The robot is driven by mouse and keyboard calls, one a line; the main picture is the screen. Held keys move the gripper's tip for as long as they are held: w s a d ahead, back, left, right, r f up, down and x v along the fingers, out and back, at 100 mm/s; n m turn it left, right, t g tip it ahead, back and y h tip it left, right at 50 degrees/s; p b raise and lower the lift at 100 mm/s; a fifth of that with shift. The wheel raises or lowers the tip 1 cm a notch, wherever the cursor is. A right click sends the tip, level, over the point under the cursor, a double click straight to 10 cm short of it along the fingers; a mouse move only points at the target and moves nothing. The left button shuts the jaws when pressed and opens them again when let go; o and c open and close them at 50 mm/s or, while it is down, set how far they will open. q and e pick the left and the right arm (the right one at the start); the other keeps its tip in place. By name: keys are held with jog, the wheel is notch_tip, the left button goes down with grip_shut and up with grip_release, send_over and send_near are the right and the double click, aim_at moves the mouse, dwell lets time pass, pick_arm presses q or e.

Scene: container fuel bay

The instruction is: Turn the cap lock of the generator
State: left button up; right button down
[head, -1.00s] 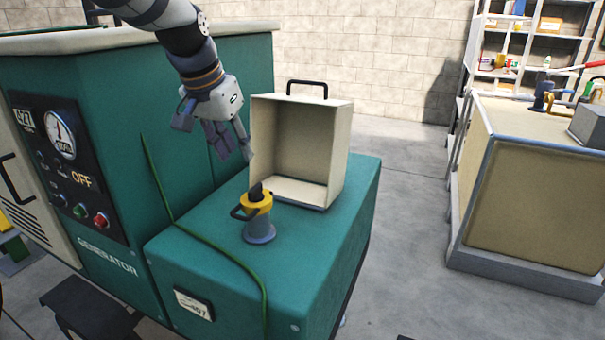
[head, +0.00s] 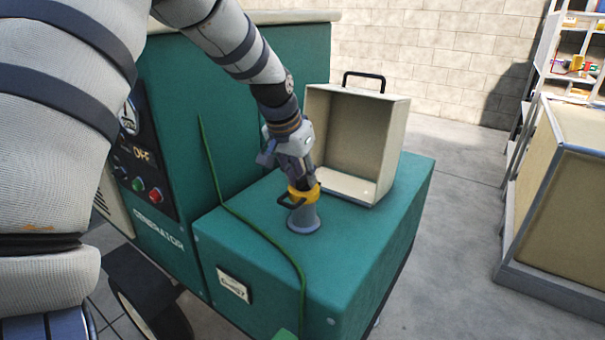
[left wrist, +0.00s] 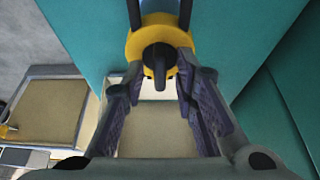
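The green generator (head: 250,235) has a grey-blue filler neck (head: 304,217) on its lower deck. A yellow cap (head: 303,194) with a black loop handle sits on the neck. My left gripper (head: 301,182) comes down from above onto the cap and hides its top in the head view. In the left wrist view, the yellow cap (left wrist: 136,45) carries a black lock knob (left wrist: 158,60). The left gripper's fingers (left wrist: 163,68) are open on either side of the knob, with gaps visible. My right gripper is not in view.
An open beige box (head: 340,135) with a black handle stands on the deck just behind the cap. A green hose (head: 245,221) runs down the generator beside the neck. A beige crate (head: 560,220) stands at the right, across clear floor.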

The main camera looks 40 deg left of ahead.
pick_arm(q)
grip_shut()
